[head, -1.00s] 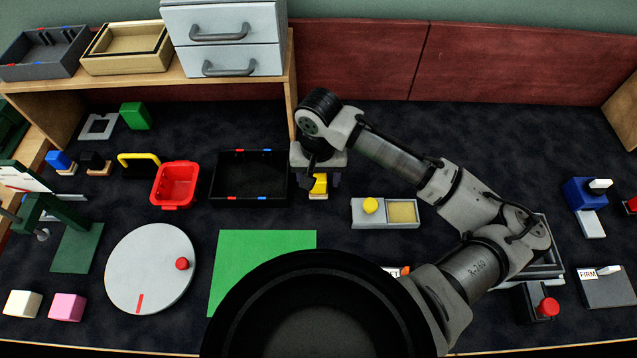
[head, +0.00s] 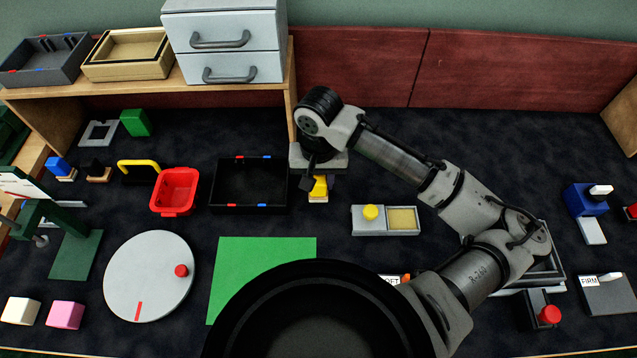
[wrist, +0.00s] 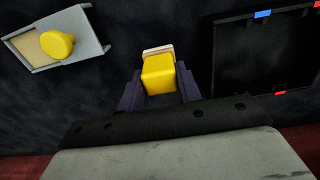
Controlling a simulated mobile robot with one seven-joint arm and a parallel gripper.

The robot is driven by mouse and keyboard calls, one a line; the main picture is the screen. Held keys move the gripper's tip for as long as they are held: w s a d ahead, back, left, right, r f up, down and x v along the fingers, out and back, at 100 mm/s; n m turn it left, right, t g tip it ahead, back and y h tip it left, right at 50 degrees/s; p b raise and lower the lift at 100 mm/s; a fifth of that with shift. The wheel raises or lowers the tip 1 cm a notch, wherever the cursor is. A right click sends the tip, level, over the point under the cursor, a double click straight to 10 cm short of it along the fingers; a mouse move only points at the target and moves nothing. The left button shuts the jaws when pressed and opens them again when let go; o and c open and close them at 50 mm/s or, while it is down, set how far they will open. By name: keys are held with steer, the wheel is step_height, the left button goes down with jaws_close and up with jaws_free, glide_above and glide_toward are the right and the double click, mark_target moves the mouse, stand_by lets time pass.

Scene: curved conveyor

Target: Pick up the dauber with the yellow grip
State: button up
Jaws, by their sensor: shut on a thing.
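The dauber with the yellow grip (head: 319,187) is beneath my gripper (head: 315,183) in the head view, right of the black tray. Its pale base shows just below the yellow part. In the wrist view the yellow grip (wrist: 158,74) sits between the two dark fingers of my gripper (wrist: 159,88), which are shut on it. The pale base (wrist: 158,50) shows at its far edge. I cannot tell whether the base touches the table.
The black tray (head: 214,187) is just left of my gripper. A grey box with a yellow knob (head: 371,212) is to the lower right. Blue-grip (head: 58,164) and black-grip (head: 96,166) daubers stand far left. A green mat (head: 228,265) lies in front.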

mark_target(319, 180)
step_height(319, 180, up, 18)
steer(key=shift+r, duration=0.15)
stand_by(0.5)
